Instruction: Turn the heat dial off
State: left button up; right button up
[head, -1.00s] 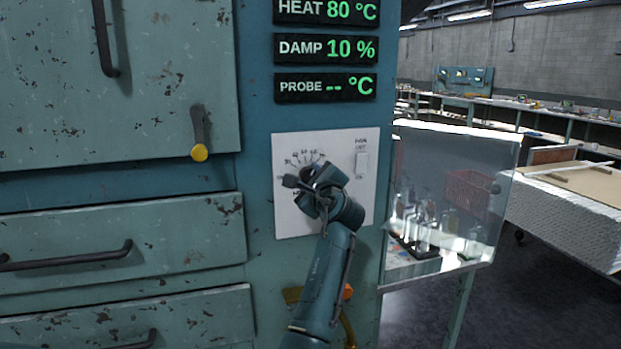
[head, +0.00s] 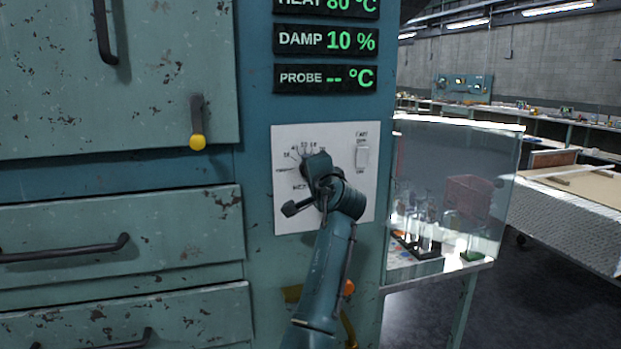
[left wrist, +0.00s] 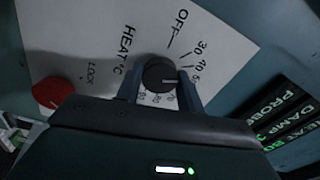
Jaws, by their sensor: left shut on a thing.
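The heat dial (left wrist: 160,74) is a dark round knob on a white panel (left wrist: 75,35), marked HEAT °C, with OFF and several numbers around it. Its pale pointer line points to the right in the left wrist view, away from the OFF mark. My left gripper (left wrist: 160,82) is shut on the dial, one finger on each side. In the head view my left gripper (head: 318,172) is at the panel (head: 283,215) and covers most of the dial. The HEAT display (head: 325,6), partly cut off at the top, reads 80 °C. My right gripper is not in view.
A small switch (head: 362,157) sits right of the dial. A DAMP display (head: 325,40) and a PROBE display (head: 325,78) are above. A yellow-ended lever (head: 197,141) and drawers (head: 120,235) are left. A red rounded thing (left wrist: 52,92) is near the LOCK label.

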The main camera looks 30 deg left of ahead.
pick_arm(q)
jog(key=n+b, duration=0.7)
jog(key=n, duration=0.7)
jog(key=shift+f, duration=0.15)
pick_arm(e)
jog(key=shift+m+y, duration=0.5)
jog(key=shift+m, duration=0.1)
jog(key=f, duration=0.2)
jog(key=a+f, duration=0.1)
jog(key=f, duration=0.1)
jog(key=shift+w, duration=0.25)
pick_arm(q)
jog(key=o, duration=1)
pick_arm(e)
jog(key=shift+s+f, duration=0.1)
pick_arm(q)
jog(key=shift+b+v, duration=1)
jog(key=shift+v, duration=5.65)
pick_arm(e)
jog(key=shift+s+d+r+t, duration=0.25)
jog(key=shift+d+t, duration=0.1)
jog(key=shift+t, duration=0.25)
